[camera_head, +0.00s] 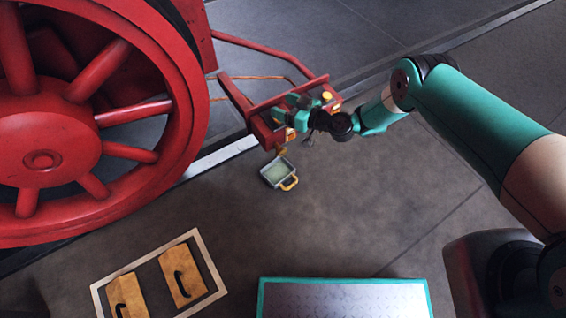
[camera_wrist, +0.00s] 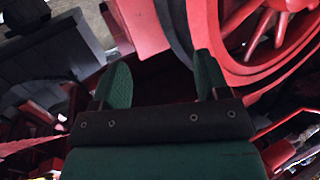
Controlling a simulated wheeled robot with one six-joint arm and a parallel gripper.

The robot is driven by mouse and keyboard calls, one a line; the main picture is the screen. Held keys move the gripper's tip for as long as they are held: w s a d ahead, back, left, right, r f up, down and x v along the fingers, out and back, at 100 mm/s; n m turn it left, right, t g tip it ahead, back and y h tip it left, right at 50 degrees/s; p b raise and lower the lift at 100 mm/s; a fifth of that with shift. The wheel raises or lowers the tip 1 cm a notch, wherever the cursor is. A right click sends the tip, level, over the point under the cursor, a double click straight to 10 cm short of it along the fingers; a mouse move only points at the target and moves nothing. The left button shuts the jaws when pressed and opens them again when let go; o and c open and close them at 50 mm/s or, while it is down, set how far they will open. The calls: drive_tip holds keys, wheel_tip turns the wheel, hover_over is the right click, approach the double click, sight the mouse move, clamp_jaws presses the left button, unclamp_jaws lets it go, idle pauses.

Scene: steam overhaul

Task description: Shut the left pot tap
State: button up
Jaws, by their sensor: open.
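My gripper (camera_head: 292,108) is over the red beam (camera_head: 262,128) beside the large wheel, with its jaws apart. The wrist view shows its two green fingers spread with a gap between them (camera_wrist: 160,82) and nothing clearly held. A yellow round fitting (camera_head: 326,97) shows on the red part just right of the gripper. Another brass-coloured fitting (camera_head: 290,134) shows just below the gripper, partly hidden by it. I cannot make out a tap lever, or tell which fitting is the left pot tap. Contact between fingers and fittings cannot be told.
A small square pan (camera_head: 272,177) with a yellow handle is below the beam. The big red wheel (camera_head: 190,130) stands left, and also shows in the wrist view (camera_wrist: 262,75). Two wooden blocks with black handles lie inside a white frame (camera_head: 214,262). A teal-edged plate (camera_head: 345,300) is in front.

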drive_tip(key=s+d+f+m+t+h+b, duration=0.1)
drive_tip(key=s+d+f+t+b, duration=0.1)
drive_tip(key=f, duration=0.6)
drive_tip(key=s+d+f+m+t+b, duration=0.1)
drive_tip(key=s+d+f, duration=0.15)
drive_tip(key=f, duration=0.45)
drive_tip(key=m+t+h+b, duration=0.2)
drive_tip(key=t+h+b, duration=0.1)
drive_tip(key=b, duration=0.2)
approach(283, 154)
drive_tip(key=b+x, duration=0.4)
drive_tip(key=b, duration=0.4)
drive_tip(key=b+x, duration=0.3)
drive_tip(key=b, duration=0.5)
drive_tip(key=shift+w+a+f+b, duration=0.2)
drive_tip(key=shift+w+a+b, duration=0.1)
drive_tip(key=shift+b+x, duration=0.7)
drive_tip(key=shift+x, duration=0.25)
drive_tip(key=shift+r, duration=0.25)
drive_tip(key=shift+c, duration=0.4)
drive_tip(key=c, duration=0.8)
